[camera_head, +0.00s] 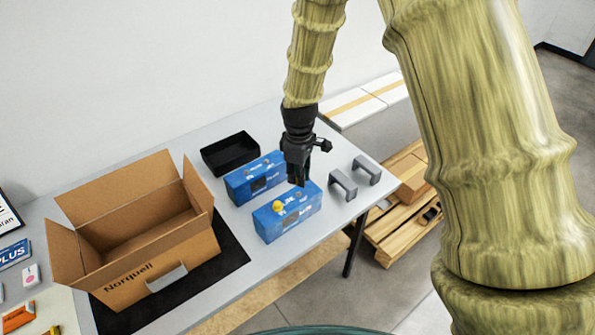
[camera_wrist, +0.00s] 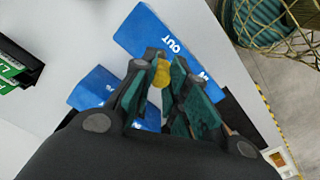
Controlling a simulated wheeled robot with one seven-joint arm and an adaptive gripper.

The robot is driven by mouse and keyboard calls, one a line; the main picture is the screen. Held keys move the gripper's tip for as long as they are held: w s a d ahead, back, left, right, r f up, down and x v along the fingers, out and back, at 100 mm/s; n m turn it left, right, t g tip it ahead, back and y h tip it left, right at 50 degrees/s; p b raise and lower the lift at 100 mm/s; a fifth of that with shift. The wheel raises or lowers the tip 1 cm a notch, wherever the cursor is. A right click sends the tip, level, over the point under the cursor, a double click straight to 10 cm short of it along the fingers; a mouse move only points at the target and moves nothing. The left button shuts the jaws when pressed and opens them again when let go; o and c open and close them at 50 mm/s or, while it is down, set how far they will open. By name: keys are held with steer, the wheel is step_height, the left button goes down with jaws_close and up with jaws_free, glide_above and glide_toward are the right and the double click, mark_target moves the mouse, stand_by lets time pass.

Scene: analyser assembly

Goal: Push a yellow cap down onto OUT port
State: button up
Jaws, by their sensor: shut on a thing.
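My gripper (camera_head: 298,178) points down over the near blue box (camera_head: 290,217) on the table. In the wrist view its fingers (camera_wrist: 160,66) are closed around a small yellow cap (camera_wrist: 162,75). The word OUT (camera_wrist: 174,46) is printed on the blue surface just beyond the fingertips. The port itself is hidden behind the fingers and cap. I cannot tell whether the cap touches it. In the head view a yellow spot (camera_head: 277,206) shows on the near blue box; I cannot tell whether it is print or a part.
A second blue box (camera_head: 254,178) stands behind the near one. A black tray (camera_head: 230,152) is further back. Two grey handle-like brackets (camera_head: 343,185) stand to the right near the table edge. An open cardboard box (camera_head: 158,258) sits at left on a dark mat (camera_head: 228,262).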

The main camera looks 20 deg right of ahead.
mark_target(299, 193)
steer(key=shift+f+b, duration=1.2)
steer(key=shift+f, duration=1.35)
steer(key=shift+f+b, duration=0.25)
steer(key=shift+b, duration=0.05)
steer(key=o, duration=0.7)
steer(key=shift+r+p, duration=2.7)
steer(key=shift+r, duration=0.8)
